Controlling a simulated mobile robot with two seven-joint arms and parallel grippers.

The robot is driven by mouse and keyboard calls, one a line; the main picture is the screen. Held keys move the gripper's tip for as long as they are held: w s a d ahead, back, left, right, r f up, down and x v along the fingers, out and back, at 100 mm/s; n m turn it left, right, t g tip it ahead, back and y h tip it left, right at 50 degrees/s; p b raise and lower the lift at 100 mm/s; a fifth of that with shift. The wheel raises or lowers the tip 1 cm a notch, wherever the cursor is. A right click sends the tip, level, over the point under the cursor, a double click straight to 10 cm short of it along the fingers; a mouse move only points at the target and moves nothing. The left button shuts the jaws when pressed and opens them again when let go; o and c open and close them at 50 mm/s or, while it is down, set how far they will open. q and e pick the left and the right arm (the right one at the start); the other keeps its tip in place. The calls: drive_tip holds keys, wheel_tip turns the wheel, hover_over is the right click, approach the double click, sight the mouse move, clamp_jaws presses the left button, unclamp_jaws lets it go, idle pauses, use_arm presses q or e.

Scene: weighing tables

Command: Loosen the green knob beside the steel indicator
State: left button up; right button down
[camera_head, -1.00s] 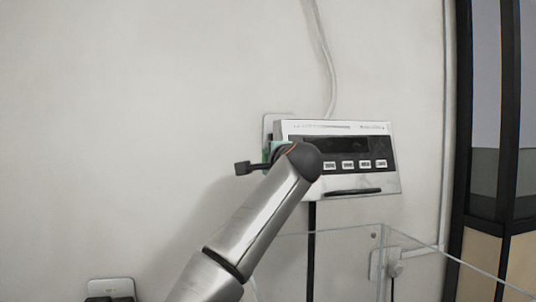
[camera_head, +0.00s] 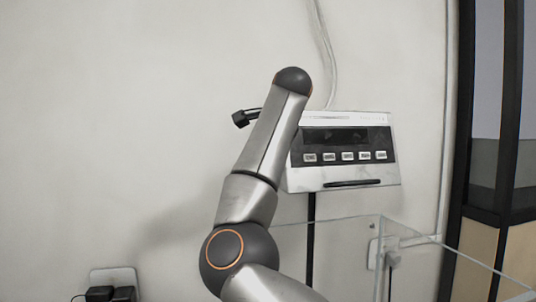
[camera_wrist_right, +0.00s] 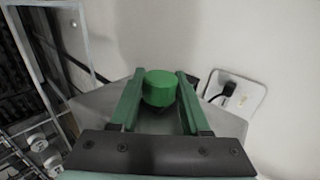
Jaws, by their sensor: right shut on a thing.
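The steel indicator (camera_head: 345,118) shows in the head view, mounted on a dark post, with a dark display and a row of buttons. My right arm covers its left end, so the knob and my right gripper are hidden there. In the right wrist view the green knob (camera_wrist_right: 160,88) is a round cap at the indicator's side. My right gripper (camera_wrist_right: 158,87) has its two green fingers on either side of the knob and is shut on it. The steel housing (camera_wrist_right: 98,106) shows beside the fingers. My left gripper is not in view.
A clear-walled box (camera_head: 345,240) stands below and right of the indicator. A socket plate (camera_head: 113,276) with black plugs is at lower left. Another wall plate (camera_wrist_right: 246,92) with a black plug lies close to the right finger. Bare wall is at left.

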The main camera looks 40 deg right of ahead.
drive_tip(key=shift+f, duration=0.1)
idle(0.3)
drive_tip(key=shift+c, duration=1.9)
unclamp_jaws()
drive_tip(key=b+v, duration=0.1)
drive_tip(key=v, duration=1.1)
drive_tip(key=shift+r, duration=0.25)
drive_tip(key=shift+s+a, duration=0.1)
drive_tip(key=shift+s, duration=0.05)
